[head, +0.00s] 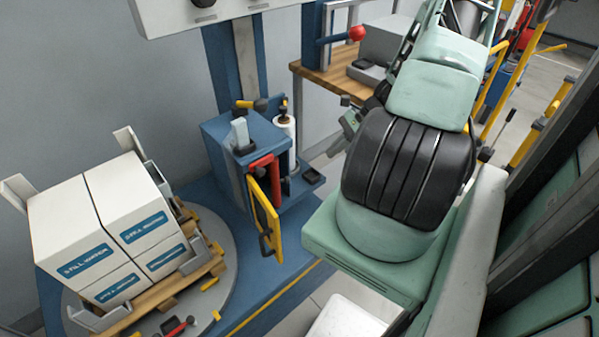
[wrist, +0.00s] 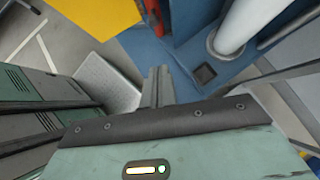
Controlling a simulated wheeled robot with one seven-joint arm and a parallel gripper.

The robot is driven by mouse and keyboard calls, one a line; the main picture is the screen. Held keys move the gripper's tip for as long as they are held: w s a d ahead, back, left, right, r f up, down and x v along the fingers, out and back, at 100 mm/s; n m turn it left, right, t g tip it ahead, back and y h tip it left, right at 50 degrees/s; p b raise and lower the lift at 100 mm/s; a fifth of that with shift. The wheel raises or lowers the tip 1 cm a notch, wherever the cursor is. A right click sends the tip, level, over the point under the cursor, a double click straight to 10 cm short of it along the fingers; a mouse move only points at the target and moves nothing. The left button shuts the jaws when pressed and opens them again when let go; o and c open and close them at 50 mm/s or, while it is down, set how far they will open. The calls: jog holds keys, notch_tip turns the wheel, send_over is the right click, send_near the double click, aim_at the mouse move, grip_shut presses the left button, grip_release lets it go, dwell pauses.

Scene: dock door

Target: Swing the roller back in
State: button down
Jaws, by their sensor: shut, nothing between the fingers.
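The blue film carriage (head: 225,145) stands on the mast and holds an upright white film roll (head: 285,140). A red roller-like part (head: 263,170) sits at the carriage's front, and a yellow gate (head: 264,215) stands out from it toward me. I cannot tell which of these carries the roller. My gripper (wrist: 160,72) is shut and empty, apart from all of these. In the head view it (head: 336,146) is right of the carriage, partly hidden by my arm.
White cartons (head: 110,225) on a pallet fill the round turntable (head: 222,290) at left. A workbench (head: 335,82) with a red-knobbed lever (head: 356,33) stands behind the carriage. Yellow posts are at the right. Some open floor lies between the carriage and my base.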

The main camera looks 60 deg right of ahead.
aim_at(278, 175)
jog(key=w+a+r+x, duration=0.1)
jog(key=r+x, duration=0.1)
jog(key=x, duration=1)
jog(key=shift+a, duration=0.3)
